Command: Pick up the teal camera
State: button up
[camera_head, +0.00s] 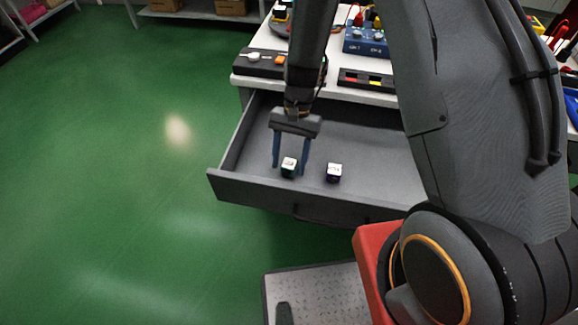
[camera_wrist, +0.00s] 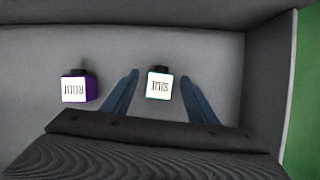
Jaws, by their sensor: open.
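A small cube-shaped camera (camera_wrist: 159,84) with a white labelled top and thin teal edges lies in the open drawer; I take it for the teal camera. In the head view it is the left of two small cubes (camera_head: 288,166). My gripper (camera_head: 290,164) points down into the drawer with its blue fingers open, one on each side of this cube. In the wrist view the fingers (camera_wrist: 160,77) stand apart from it, with gaps on both sides. A similar camera with purple sides (camera_wrist: 75,88) lies outside the fingers, to the right in the head view (camera_head: 334,173).
The grey drawer (camera_head: 255,191) has raised walls around the cubes; its floor is otherwise mostly bare. Above it, a white bench (camera_head: 262,50) carries a blue box (camera_head: 366,41) and several devices. Green floor lies open to the left.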

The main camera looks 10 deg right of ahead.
jog(key=shift+s+f, duration=0.2)
jog(key=shift+f, duration=0.4)
jog(key=c, duration=1.2)
jog(key=shift+r, duration=0.1)
